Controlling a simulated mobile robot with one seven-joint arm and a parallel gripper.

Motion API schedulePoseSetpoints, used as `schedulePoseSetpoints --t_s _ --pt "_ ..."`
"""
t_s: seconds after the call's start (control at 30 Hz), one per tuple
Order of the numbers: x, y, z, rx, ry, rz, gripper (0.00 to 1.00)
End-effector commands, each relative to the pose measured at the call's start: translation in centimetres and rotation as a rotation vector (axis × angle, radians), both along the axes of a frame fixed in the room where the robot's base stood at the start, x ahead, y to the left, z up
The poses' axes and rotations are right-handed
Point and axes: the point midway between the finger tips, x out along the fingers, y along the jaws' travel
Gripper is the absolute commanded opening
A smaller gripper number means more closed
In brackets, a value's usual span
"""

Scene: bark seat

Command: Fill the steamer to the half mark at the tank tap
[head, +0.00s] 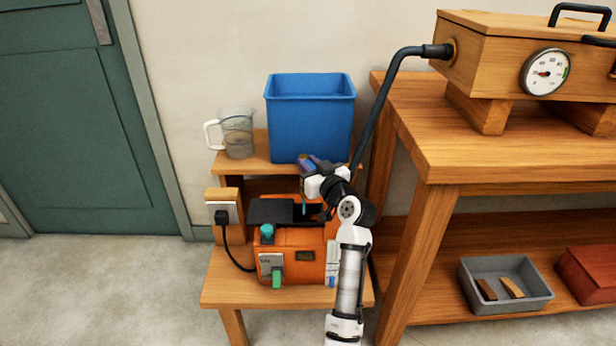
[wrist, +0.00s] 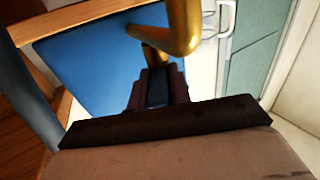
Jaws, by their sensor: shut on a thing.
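The orange steamer (head: 302,240) sits on the low wooden stand, its black lid (head: 270,211) to the left of a dark opening. A pale strip (head: 332,262) on its front right shows blue only near the bottom. The blue tank (head: 310,115) stands on the shelf above. Its brass tap (wrist: 180,30) shows in the wrist view; the arm hides it in the head view. My gripper (head: 307,163) is at the tank's bottom front edge, shut on what looks like the dark blue tap handle (wrist: 157,88). A thin blue streak (head: 304,208) shows below it; I cannot tell whether it is water.
A clear jug (head: 237,132) stands left of the tank. A plug sits in the socket (head: 222,212). A black hose (head: 388,85) runs up to the wooden box with a dial (head: 545,72) on the right bench. A grey tray (head: 505,285) lies on the lower shelf.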

Motion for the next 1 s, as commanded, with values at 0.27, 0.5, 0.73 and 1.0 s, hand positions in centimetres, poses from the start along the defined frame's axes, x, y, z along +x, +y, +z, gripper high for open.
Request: schedulePoseSetpoints --t_s 0.27,0.5,0.73,1.0 --pt "0.09 -0.16 -0.3 -0.001 0.005 0.056 0.0" --pt "0.1 -0.14 -0.18 0.001 0.006 0.066 0.0" --pt "0.11 -0.14 -0.18 0.0 0.007 0.065 0.0" --pt "0.11 -0.15 -0.09 0.0 0.005 0.064 0.42"
